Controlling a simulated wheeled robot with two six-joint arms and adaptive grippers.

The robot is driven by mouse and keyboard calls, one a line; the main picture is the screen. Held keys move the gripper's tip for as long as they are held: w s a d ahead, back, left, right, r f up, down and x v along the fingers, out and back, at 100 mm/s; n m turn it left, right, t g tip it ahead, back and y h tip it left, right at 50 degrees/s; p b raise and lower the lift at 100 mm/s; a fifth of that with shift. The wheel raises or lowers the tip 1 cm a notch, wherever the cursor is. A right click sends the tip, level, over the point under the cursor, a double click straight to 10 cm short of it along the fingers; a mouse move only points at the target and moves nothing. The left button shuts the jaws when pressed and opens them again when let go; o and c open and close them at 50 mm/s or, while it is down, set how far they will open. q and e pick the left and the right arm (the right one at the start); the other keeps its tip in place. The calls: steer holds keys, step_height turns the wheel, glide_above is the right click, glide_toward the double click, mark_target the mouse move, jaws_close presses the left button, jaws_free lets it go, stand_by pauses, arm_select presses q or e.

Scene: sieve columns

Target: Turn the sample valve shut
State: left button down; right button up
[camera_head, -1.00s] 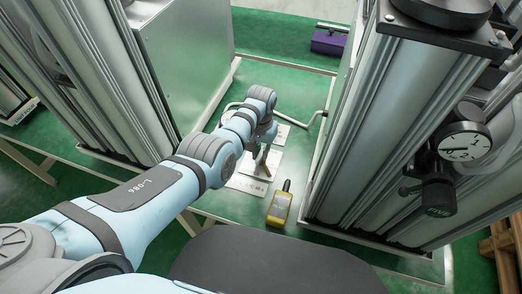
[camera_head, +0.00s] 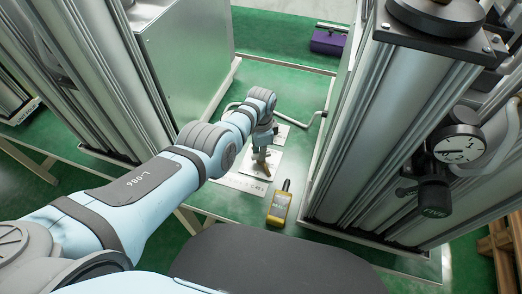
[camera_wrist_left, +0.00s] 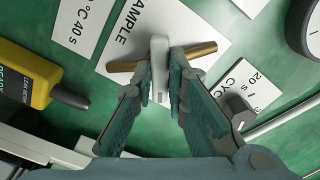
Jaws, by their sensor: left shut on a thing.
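The sample valve shows in the left wrist view as a brass bar (camera_wrist_left: 203,50) with a pale grey handle (camera_wrist_left: 158,55) across it, roughly at right angles. It stands over a white card (camera_wrist_left: 120,42) lettered "SAMPLE". My left gripper (camera_wrist_left: 161,88) is shut on the pale handle, one finger on each side. In the head view my left gripper (camera_head: 262,152) points down at the valve, with some brass (camera_head: 264,170) showing below it; the handle is mostly hidden there. My right gripper is not in view.
A yellow handheld leak detector (camera_head: 280,206) lies right of the valve. Other white cards (camera_head: 239,183) lie on the green bench around it. A tall column with a dial gauge (camera_head: 460,145) stands on the right, a metal cabinet (camera_head: 185,60) at the back left. A bent pipe (camera_head: 318,118) lies behind.

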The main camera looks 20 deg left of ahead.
arm_select(q)
steer(key=m, duration=0.6)
steer(key=shift+m, duration=0.3)
stand_by(0.4)
steer(key=c, duration=1.6)
jaws_free()
step_height(320, 180, up, 12)
